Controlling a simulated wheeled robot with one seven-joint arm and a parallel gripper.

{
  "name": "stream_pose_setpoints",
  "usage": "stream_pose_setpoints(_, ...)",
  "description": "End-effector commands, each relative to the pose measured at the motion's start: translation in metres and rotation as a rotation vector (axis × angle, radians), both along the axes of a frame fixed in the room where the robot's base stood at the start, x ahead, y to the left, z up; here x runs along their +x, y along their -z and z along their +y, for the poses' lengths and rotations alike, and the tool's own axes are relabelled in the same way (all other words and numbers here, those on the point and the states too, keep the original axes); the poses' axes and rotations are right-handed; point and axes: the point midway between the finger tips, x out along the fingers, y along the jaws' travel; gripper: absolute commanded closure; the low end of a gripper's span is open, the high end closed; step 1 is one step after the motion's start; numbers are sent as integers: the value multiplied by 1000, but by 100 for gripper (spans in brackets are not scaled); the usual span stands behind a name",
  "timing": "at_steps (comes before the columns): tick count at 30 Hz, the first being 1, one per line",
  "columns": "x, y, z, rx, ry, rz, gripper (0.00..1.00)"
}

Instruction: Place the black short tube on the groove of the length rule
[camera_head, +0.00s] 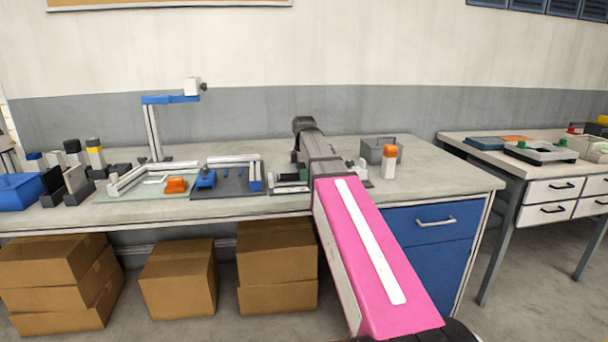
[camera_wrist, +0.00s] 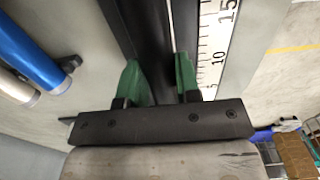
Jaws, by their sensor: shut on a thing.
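In the wrist view my gripper (camera_wrist: 158,75) has its two green fingertips apart, shut on a dark thing between them, which appears to be the black short tube (camera_wrist: 157,45). The dark tube and the dark channel beside it are hard to tell apart, so I cannot tell whether the tube touches the groove. The length rule (camera_wrist: 213,45) shows just right of the right fingertip, with its white scale and black marks. In the head view my arm covers the gripper and the tube.
A blue tube (camera_wrist: 32,52) and a pale tube (camera_wrist: 18,86) lie left of my gripper in the wrist view. On the bench (camera_head: 450,178) stand a grey box (camera_head: 380,151), an orange-capped bottle (camera_head: 389,163) and a dark tray (camera_head: 228,187). The bench's right end is clear.

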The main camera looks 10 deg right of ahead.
Motion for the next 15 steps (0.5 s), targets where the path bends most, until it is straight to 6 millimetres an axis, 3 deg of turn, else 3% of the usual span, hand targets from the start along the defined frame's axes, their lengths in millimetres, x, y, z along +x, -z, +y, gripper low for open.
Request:
stream_pose_setpoints(13,0,6,0,0,0,-1,100)
stream_pose_setpoints(14,0,5,0,0,0,-1,60)
stream_pose_setpoints(15,0,5,0,0,0,-1,47)
